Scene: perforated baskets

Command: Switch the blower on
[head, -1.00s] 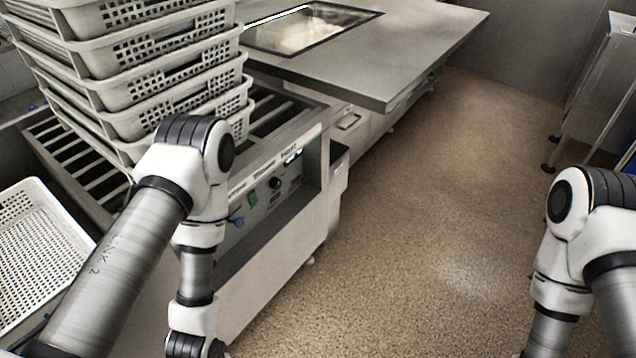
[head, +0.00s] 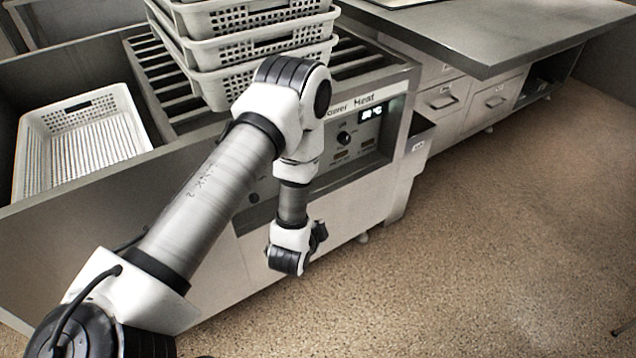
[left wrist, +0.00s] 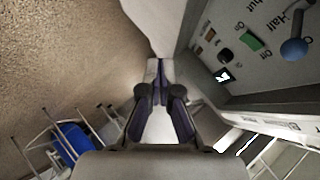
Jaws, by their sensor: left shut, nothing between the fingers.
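No label reading blower is legible. My left gripper (left wrist: 158,72) is shut and empty, apart from the panel controls. My right gripper is out of view.
Stacked perforated baskets (head: 262,48) stand on the slatted top. Another white basket (head: 85,140) lies at left. A grey counter (head: 490,35) with drawers is at upper right. The floor (head: 500,250) in front is open. A blue object (left wrist: 70,145) and metal frames show in the left wrist view.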

